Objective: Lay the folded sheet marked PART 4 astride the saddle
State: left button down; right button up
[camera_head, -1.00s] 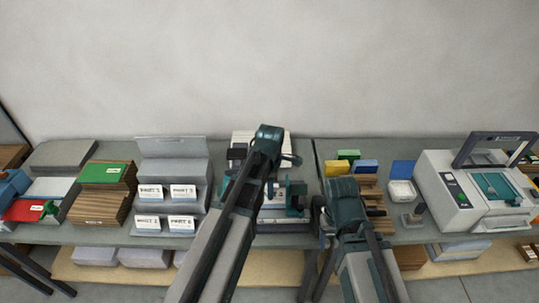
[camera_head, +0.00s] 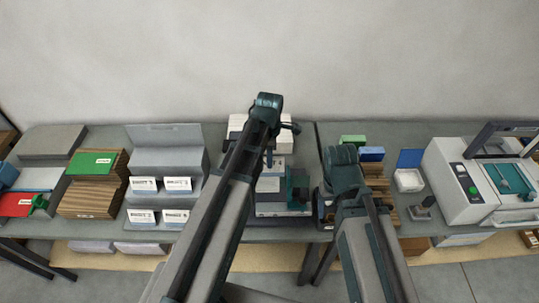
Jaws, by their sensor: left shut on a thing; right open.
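My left gripper (camera_head: 268,160) points down over the bench's middle, in front of a teal and grey device (camera_head: 298,195). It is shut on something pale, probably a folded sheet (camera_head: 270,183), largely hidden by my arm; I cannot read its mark. I cannot tell whether the sheet touches the device. The saddle cannot be made out clearly and may be part of this device. My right gripper (camera_head: 322,200) is open, low beside the device's right side, and mostly hidden by its own wrist. A grey stepped rack (camera_head: 165,135) holds several white labelled cards or sheets, too small to read.
Brown board stacks, one with a green card (camera_head: 92,163), stand left of the rack. Pale stacked paper (camera_head: 237,122) lies behind my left arm. A lower shelf runs beneath.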

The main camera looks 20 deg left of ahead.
pick_arm(q)
jog(key=shift+w+f+b, duration=0.1)
jog(key=shift+f+b, duration=0.35)
jog(key=shift+f, duration=0.2)
notch_tip(320, 180, down, 8)
jog(key=b, duration=0.7)
jog(key=shift+r, duration=0.25)
jog(key=shift+f+b, duration=0.15)
jog(key=shift+b, duration=0.3)
jog(key=shift+c, duration=2.3)
grip_release()
notch_tip(320, 180, up, 8)
jog(key=p, duration=0.8)
